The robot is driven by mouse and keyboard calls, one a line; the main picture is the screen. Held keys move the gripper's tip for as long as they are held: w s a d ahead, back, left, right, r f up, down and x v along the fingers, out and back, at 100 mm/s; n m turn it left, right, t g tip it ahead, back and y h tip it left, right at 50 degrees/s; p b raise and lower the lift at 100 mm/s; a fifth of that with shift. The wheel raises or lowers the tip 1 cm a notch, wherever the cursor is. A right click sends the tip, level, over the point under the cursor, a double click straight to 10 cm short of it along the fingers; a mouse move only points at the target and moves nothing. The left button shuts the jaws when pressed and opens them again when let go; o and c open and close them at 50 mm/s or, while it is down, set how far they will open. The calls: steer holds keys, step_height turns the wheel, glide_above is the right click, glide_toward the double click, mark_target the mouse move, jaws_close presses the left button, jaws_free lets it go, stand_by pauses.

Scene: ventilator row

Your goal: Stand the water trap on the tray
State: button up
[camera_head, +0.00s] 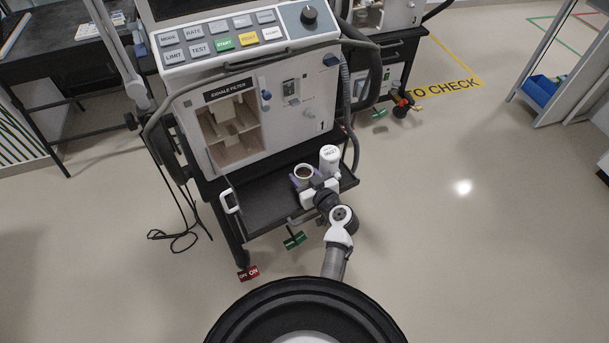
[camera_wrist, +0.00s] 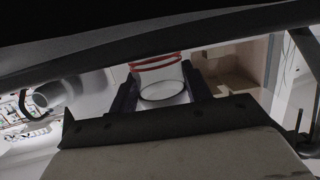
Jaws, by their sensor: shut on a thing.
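The water trap (camera_head: 304,173) shows in the head view as a small pale cup with a dark inside, over the right part of the black tray (camera_head: 262,207). In the wrist view it is a pale cylinder (camera_wrist: 162,88) with red rings, between the two dark fingers. My gripper (camera_head: 305,181) is shut on it from the front right. The wrist view shows my gripper (camera_wrist: 160,95) with a finger on each side of the trap. The trap looks about upright in the head view. I cannot tell whether its base touches the tray.
A white labelled canister (camera_head: 329,158) is close to the right of the trap. The ventilator (camera_head: 285,118) rises behind the tray, with an open filter bay (camera_head: 232,130). A white handle (camera_head: 230,203) is at the tray's left end. The tray's left and middle are bare.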

steer(key=shift+f+b, duration=0.15)
steer(key=shift+b, duration=0.15)
steer(key=o, duration=1)
steer(key=shift+c, duration=0.2)
